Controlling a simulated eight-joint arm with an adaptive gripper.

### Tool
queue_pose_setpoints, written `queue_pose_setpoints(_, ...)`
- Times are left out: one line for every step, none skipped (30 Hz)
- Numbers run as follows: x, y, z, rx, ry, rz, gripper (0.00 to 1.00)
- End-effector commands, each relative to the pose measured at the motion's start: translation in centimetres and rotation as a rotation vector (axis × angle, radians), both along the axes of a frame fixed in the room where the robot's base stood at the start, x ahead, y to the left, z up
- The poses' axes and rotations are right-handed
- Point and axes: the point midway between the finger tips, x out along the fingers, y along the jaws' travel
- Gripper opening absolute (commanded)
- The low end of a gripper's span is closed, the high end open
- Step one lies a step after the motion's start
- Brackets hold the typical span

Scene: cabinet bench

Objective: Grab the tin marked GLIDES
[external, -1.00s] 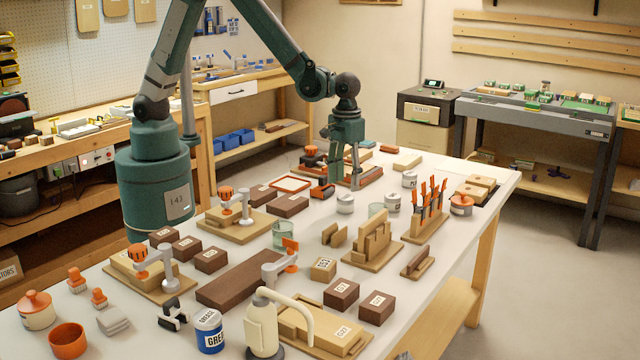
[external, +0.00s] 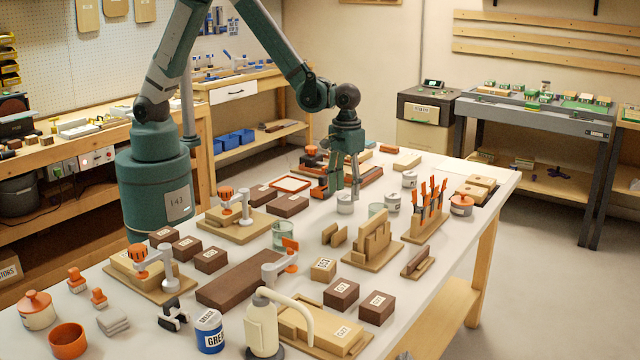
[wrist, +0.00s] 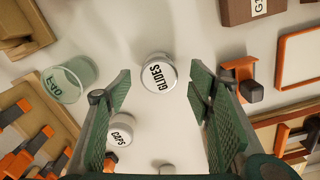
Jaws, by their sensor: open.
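The tin marked GLIDES (wrist: 156,73) is a small white and grey round tin with its label readable from above in the wrist view. It stands upright on the bench just beyond my fingertips, roughly midway between them. My gripper (wrist: 160,85) is open, with green ridged fingers on both sides and nothing held. In the external view my gripper (external: 343,192) hangs low over the bench, and the tin (external: 345,205) shows just below it, partly covered by a finger. A similar tin marked CAPS (wrist: 121,130) stands close to the left finger in the wrist view.
A green glass (wrist: 72,79) stands left of the tin. An orange-handled clamp piece (wrist: 250,87) lies beside the right finger, near an orange frame (wrist: 300,58). A rack of orange-handled tools (external: 427,215) stands to the right in the external view. Bare bench surrounds the tin.

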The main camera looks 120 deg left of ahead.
Motion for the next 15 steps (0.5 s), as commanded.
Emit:
queue_pose_setpoints(0.1,0.0,-0.6,0.000,0.000,0.000,0.52)
queue_pose_setpoints(0.1,0.1,-0.9,0.000,0.000,0.000,0.52)
queue_pose_setpoints(0.1,0.1,-1.3,0.000,0.000,0.000,0.52)
queue_pose_setpoints(0.1,0.1,-1.7,0.000,0.000,0.000,0.52)
queue_pose_setpoints(0.2,0.1,-2.0,0.000,0.000,0.000,0.52)
queue_pose_setpoints(0.2,0.1,-2.4,0.000,0.000,0.000,0.52)
queue_pose_setpoints(0.2,0.1,-2.8,0.000,0.000,0.000,0.52)
queue_pose_setpoints(0.2,0.1,-3.1,0.000,0.000,0.000,0.52)
queue_pose_setpoints(0.2,0.1,-3.5,0.000,0.000,0.000,0.52)
queue_pose_setpoints(0.2,0.1,-3.7,0.000,0.000,0.000,0.52)
queue_pose_setpoints(0.2,0.1,-3.9,0.000,0.000,0.000,0.52)
queue_pose_setpoints(0.2,0.1,-4.1,0.000,0.000,0.000,0.52)
queue_pose_setpoints(0.2,0.1,-4.2,0.000,0.000,0.000,0.52)
queue_pose_setpoints(0.2,0.1,-4.3,0.000,0.000,0.000,0.52)
queue_pose_setpoints(0.2,0.1,-4.4,0.000,0.000,0.000,0.52)
